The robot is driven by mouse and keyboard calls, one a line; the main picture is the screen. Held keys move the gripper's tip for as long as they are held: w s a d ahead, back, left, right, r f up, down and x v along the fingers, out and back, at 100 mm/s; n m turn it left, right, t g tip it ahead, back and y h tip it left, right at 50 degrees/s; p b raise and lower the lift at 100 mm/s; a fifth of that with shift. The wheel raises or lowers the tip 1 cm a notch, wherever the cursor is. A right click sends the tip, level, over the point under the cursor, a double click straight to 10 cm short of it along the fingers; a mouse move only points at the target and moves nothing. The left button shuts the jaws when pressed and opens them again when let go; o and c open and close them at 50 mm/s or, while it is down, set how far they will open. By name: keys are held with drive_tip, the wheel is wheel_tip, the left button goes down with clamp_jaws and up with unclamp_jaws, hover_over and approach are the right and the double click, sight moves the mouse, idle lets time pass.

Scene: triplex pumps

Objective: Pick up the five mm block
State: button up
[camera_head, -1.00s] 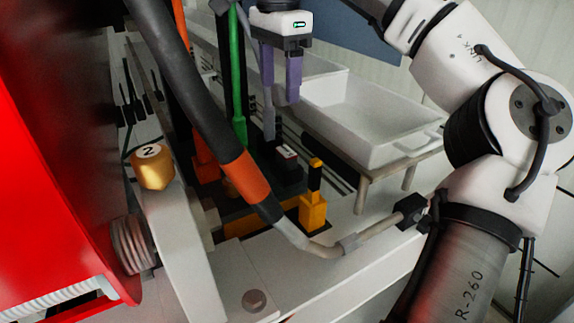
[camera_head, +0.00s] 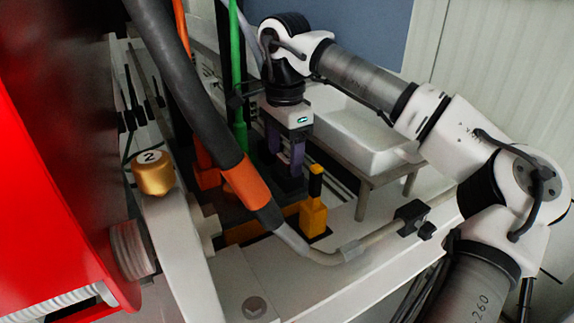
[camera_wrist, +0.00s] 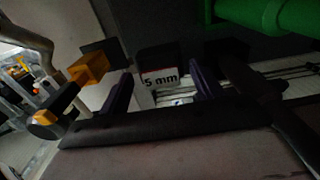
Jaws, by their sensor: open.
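My gripper (camera_wrist: 163,88) has two purple fingers, one on each side of the block, with a visible gap at each side. In the head view my gripper (camera_head: 284,158) is open and points down over the dark blocks behind the orange block. The five mm block is mostly hidden there by the fingers; I cannot tell whether either finger touches it.
A thick black hose with an orange band (camera_head: 245,182) crosses in front. A green post (camera_head: 238,90) stands to the left. A white tray (camera_head: 365,135) sits behind on the right.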

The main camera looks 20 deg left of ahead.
drive_tip(key=shift+f, duration=0.15)
drive_tip(key=c, duration=1.1)
